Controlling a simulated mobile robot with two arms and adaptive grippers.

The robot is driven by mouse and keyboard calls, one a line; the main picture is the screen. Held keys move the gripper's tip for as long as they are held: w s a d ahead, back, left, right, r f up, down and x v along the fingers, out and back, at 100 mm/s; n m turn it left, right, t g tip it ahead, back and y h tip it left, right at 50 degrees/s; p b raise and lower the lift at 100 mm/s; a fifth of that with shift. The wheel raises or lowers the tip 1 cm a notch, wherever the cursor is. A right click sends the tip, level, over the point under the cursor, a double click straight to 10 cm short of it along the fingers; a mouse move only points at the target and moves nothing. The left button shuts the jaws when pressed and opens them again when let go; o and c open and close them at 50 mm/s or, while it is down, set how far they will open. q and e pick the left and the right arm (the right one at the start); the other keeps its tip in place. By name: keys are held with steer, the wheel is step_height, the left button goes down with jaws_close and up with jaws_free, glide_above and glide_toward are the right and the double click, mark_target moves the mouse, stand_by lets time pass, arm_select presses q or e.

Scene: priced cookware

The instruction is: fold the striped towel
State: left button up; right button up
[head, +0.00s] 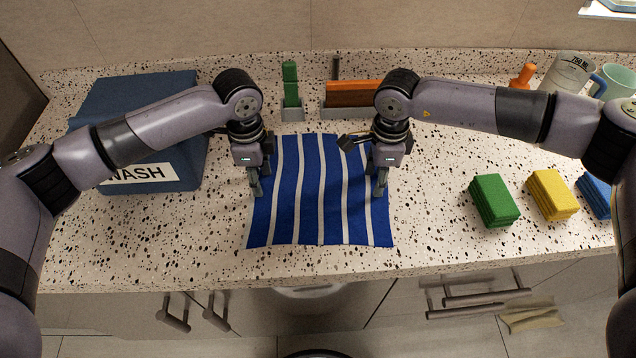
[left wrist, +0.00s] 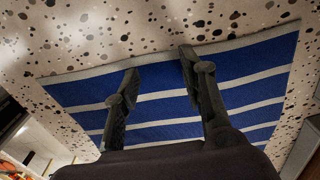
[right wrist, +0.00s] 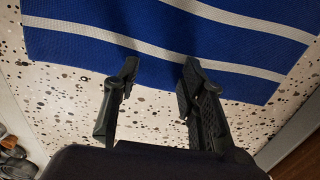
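The striped towel (head: 309,215), blue with white stripes, lies flat and spread out on the speckled counter. It also shows in the left wrist view (left wrist: 160,107) and the right wrist view (right wrist: 160,75). My left gripper (head: 257,188) is over the towel's left edge, fingers pointing down, apart and empty. Its fingertips (left wrist: 158,62) show over the towel near one edge. My right gripper (head: 380,188) is over the towel's right edge, with its fingers (right wrist: 160,70) apart and nothing between them. I cannot tell whether either gripper touches the cloth.
A blue WASH bin (head: 150,150) stands at the left. Behind the towel are a holder with a green item (head: 291,85) and an orange block (head: 354,93). Green (head: 494,201), yellow (head: 552,194) and blue sponges (head: 596,194) lie at the right. The counter's front strip is clear.

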arm_select(q)
steer(key=shift+w+f, duration=0.1)
steer(key=shift+f, duration=0.1)
arm_select(e)
steer(key=shift+f, duration=0.2)
arm_select(q)
steer(key=shift+c, duration=0.5)
arm_select(e)
steer(key=shift+c, duration=0.5)
arm_select(q)
steer(key=shift+f, duration=0.1)
jaws_close()
arm_select(e)
steer(key=shift+f, duration=0.15)
jaws_close()
